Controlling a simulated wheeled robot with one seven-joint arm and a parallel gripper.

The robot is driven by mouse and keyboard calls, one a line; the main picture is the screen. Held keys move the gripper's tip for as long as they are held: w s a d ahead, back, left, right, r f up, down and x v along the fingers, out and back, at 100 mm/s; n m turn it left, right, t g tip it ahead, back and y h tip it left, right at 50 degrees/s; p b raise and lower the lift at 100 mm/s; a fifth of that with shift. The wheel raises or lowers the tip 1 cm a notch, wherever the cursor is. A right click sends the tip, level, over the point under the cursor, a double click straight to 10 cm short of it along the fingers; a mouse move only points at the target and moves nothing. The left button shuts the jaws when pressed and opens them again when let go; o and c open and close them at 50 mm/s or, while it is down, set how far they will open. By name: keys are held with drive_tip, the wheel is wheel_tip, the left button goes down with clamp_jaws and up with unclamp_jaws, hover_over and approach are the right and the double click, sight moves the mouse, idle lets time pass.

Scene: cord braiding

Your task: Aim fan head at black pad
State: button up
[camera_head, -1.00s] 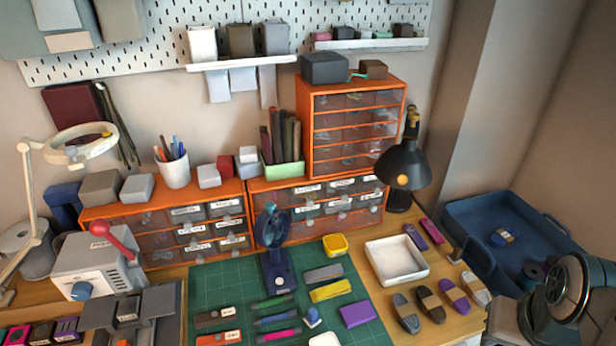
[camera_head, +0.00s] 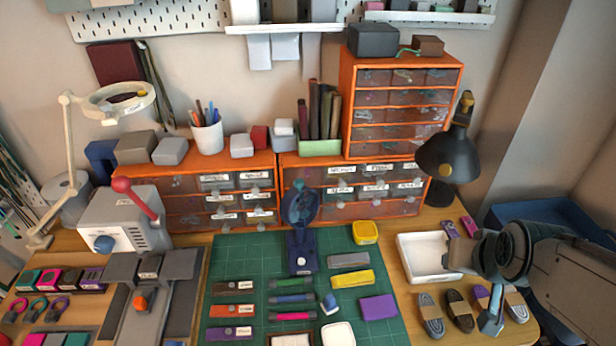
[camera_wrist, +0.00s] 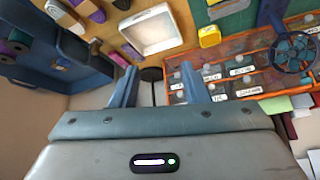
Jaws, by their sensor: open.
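A small dark blue desk fan (camera_head: 301,210) stands upright at the back of the green cutting mat. Its round caged head sits on a short stem above a base with a pale button. It also shows in the wrist view, at the upper right (camera_wrist: 297,52). I cannot pick out a black pad with certainty. My gripper (camera_wrist: 160,82) has two pale blue fingers spread apart with nothing between them. In the head view one finger (camera_head: 491,313) shows over the cord bundles at the right, well away from the fan.
A white tray (camera_head: 413,262) and several cord bundles (camera_head: 431,318) lie near my arm. Behind the fan stand orange drawer units (camera_head: 279,172). A black lamp (camera_head: 445,155) stands at the back right. Tools and blocks crowd the green mat (camera_head: 245,250); a grey machine (camera_head: 115,220) is at left.

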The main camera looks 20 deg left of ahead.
drive_tip(key=w+a+f+n+t+y+b, duration=0.2)
drive_tip(key=w+a+f+t+y+b, duration=0.15)
drive_tip(key=w+a, duration=0.4)
drive_tip(key=n+t+y+b, duration=0.3)
drive_tip(key=n+y+b, duration=0.25)
drive_tip(key=y, duration=0.25)
approach(301, 186)
drive_tip(key=p+x, duration=0.1)
drive_tip(key=x, duration=1)
drive_tip(key=shift+w+a, duration=0.1)
drive_tip(key=shift+r, duration=0.1)
drive_tip(key=c, duration=0.9)
